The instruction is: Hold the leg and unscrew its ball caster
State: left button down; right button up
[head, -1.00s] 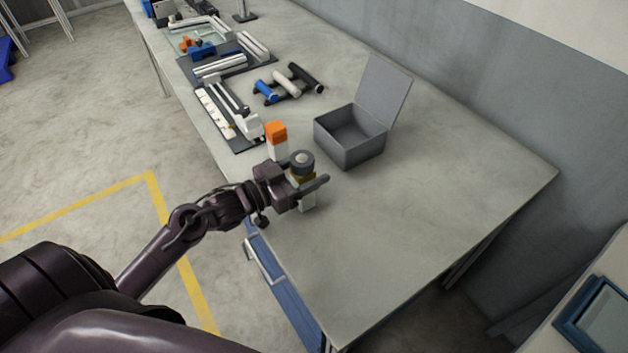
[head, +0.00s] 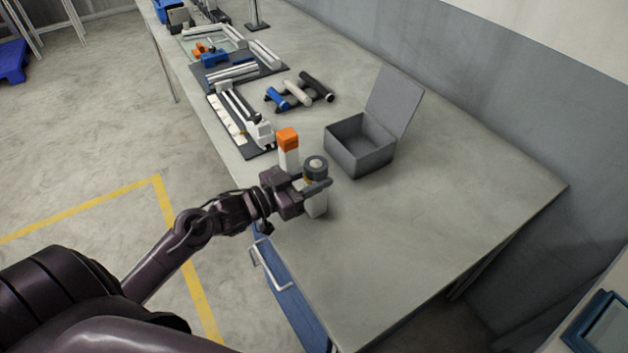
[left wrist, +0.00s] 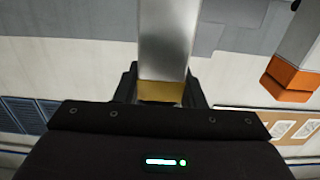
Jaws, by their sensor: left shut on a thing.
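The leg (head: 317,208) is a pale metallic post standing upright near the table's front edge. Its ball caster (head: 316,166), a dark ring with a pale ball in the middle, sits on top. My left gripper (head: 312,187) is shut around the leg just below the caster. In the left wrist view the leg (left wrist: 166,42) runs between the fingers, with a brass-coloured band (left wrist: 160,92) at the gripper. The caster is hidden there. My right gripper is not in view.
A white post with an orange cap (head: 288,138) stands just behind the left gripper; it also shows in the left wrist view (left wrist: 290,78). An open grey box (head: 360,150) stands to the right. Rollers (head: 298,92) and trays of parts lie farther back. The table's near right area is clear.

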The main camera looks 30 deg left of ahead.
pick_arm(q)
notch_tip(320, 180, up, 20)
jog(key=s+d+f+n+t+y, duration=0.1)
jog(key=s+d+f+n+y, duration=0.1)
jog(key=s+f, duration=0.4)
jog(key=s+d+f+n+t+y, duration=0.1)
jog(key=s+d+f+n+y, duration=0.2)
jog(key=f, duration=0.9)
jog(key=s+n+y, duration=0.1)
jog(key=s+y, duration=0.2)
jog(key=y, duration=0.1)
jog(key=shift+d, duration=0.2)
